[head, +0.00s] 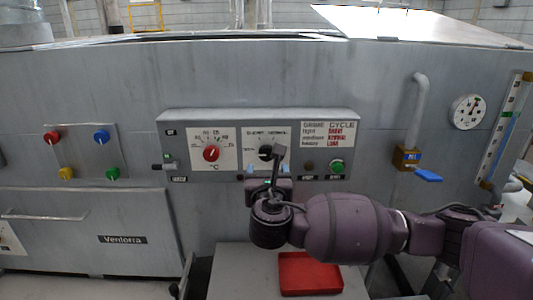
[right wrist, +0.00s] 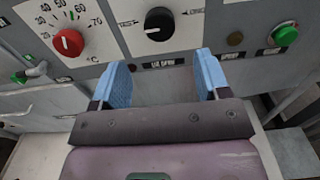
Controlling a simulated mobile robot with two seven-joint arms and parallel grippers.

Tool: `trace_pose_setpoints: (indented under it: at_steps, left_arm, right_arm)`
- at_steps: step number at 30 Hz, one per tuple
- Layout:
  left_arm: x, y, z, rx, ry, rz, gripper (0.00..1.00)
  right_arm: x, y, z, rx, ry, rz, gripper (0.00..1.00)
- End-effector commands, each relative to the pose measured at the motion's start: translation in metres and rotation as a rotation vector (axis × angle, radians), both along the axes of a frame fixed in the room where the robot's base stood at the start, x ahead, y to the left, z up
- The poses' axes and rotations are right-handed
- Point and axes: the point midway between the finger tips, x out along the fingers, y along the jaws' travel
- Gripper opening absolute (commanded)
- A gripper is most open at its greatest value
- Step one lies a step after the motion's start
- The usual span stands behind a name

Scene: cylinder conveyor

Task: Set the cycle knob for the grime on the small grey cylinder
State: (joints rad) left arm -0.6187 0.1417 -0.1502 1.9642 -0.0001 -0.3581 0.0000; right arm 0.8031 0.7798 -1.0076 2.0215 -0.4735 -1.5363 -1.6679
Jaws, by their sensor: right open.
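The black cycle knob (head: 265,152) is on a white dial plate in the middle of the grey control panel. It also shows in the right wrist view (right wrist: 159,24), where its white mark points left. A grime and cycle chart (head: 328,133) is to its right; it seems to pair light, medium and heavy with short, normal and long. My right gripper (head: 267,168) is just below the knob. In the right wrist view its blue fingers (right wrist: 162,75) are open, apart and empty, with the knob beyond them. No small grey cylinder can be made out. My left gripper is out of view.
A red temperature knob (head: 211,153) is left of the cycle knob and a green button (head: 337,166) is right. A red tray (head: 308,273) lies below. A pipe valve with a blue handle (head: 428,175) and coloured knobs (head: 82,152) flank the panel.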

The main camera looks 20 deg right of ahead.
Motion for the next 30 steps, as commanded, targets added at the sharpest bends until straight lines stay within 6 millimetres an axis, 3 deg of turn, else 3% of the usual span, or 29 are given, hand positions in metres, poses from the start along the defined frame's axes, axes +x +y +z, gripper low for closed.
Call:
trace_pose_setpoints:
  at_steps: [9, 15, 28, 30]
  left_arm:
    - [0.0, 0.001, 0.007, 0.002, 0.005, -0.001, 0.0]
    - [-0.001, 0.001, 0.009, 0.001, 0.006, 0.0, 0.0]
    - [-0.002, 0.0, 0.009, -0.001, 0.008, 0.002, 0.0]
    - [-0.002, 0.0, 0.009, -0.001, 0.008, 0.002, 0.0]
  right_arm:
    - [0.054, -0.016, 0.002, 0.0, -0.001, -0.003, 0.69]
    - [0.075, -0.021, 0.001, 0.001, 0.001, -0.001, 0.69]
    - [0.083, -0.024, 0.0, 0.002, 0.0, 0.001, 0.69]
    - [0.083, -0.024, 0.0, 0.002, 0.0, 0.001, 0.61]
